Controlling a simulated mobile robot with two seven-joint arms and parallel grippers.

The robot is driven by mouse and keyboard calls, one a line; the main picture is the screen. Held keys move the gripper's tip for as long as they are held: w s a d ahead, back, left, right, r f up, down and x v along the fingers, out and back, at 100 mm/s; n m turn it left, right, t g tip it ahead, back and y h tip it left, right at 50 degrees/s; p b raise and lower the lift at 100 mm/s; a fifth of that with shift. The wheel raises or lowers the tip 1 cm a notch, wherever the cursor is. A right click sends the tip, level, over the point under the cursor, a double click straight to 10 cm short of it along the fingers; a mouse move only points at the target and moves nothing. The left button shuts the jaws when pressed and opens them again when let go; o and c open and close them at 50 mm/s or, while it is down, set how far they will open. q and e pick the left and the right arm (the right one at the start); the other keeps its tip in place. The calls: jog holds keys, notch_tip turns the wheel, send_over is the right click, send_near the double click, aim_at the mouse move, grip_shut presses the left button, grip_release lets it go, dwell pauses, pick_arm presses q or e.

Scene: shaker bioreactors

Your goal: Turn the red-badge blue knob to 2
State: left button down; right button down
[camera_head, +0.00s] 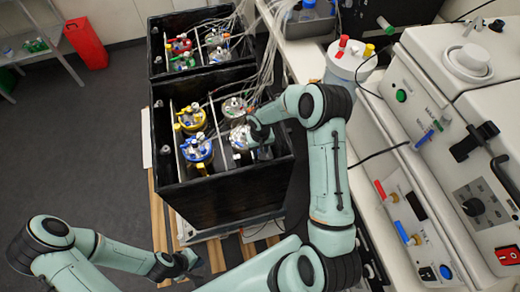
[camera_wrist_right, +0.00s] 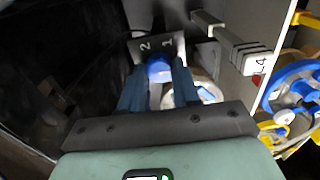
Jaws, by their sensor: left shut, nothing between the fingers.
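A blue knob (camera_wrist_right: 158,71) shows in the right wrist view in front of a grey plate (camera_wrist_right: 173,45) marked 2 and 1. My right gripper (camera_wrist_right: 161,77) has its two fingers apart, one on each side of the knob; firm contact cannot be made out. No red badge on this knob is visible. In the head view my right gripper (camera_head: 252,136) is over the near black box (camera_head: 232,198), and the knob is hidden there. My left gripper (camera_head: 186,262) is shut and empty, low in front of the box.
Glass vessels with a yellow ring (camera_head: 192,118) and a blue ring (camera_head: 197,148) stand in the near box, with tubes above. A lever with a pale tag (camera_wrist_right: 255,62) is right of the knob. A bench with instruments (camera_head: 405,95) lines the right.

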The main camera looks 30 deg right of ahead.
pick_arm(q)
jog(key=shift+s, duration=0.1)
pick_arm(e)
jog(key=c, duration=1.9)
grip_release()
jog(key=shift+n, duration=0.3)
jog(key=shift+o, duration=0.2)
jog(key=n, duration=0.3)
jog(key=shift+n+b, duration=0.3)
jog(key=n, duration=0.2)
jog(key=shift+a+n, duration=0.1)
jog(key=shift+n, duration=0.3)
jog(key=n, duration=0.2)
jog(key=shift+n, duration=0.3)
jog(key=n, duration=0.3)
jog(key=shift+n, duration=0.3)
jog(key=n, duration=0.4)
jog(key=shift+n+p, duration=0.3)
jog(key=shift+p, duration=0.05)
jog(key=n, duration=0.2)
jog(key=shift+n, duration=0.3)
pick_arm(q)
jog(key=shift+w+r, duration=0.2)
jog(key=shift+w, duration=0.2)
pick_arm(e)
jog(key=shift+s+n, duration=0.1)
jog(key=shift+n, duration=1.5)
